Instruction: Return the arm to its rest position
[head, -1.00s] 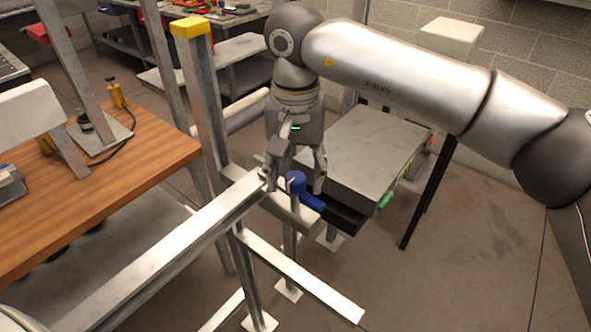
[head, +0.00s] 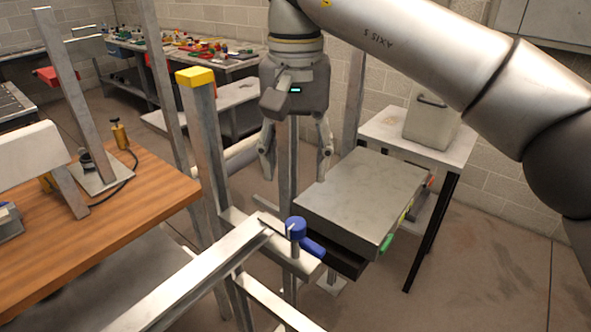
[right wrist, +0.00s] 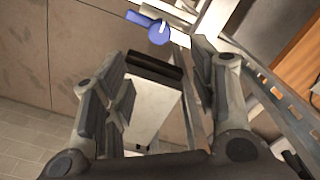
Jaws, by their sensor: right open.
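My right gripper (head: 296,172) is open and empty in the head view. It hangs with its fingers downward, above and behind a blue handle (head: 304,237) on the metal frame (head: 268,231). In the right wrist view the open fingers (right wrist: 160,92) have nothing between them that they touch. The blue handle (right wrist: 157,31) shows there beyond the fingertips, apart from them. My right arm (head: 420,62) comes in from the upper right of the head view. My left gripper is not in view.
A grey box-like unit (head: 365,193) stands right of the gripper. A yellow-capped post (head: 205,140) rises to its left. A wooden workbench (head: 150,190) is at the left, and a white table (head: 392,128) with a container (head: 430,124) is behind. Floor at the right is clear.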

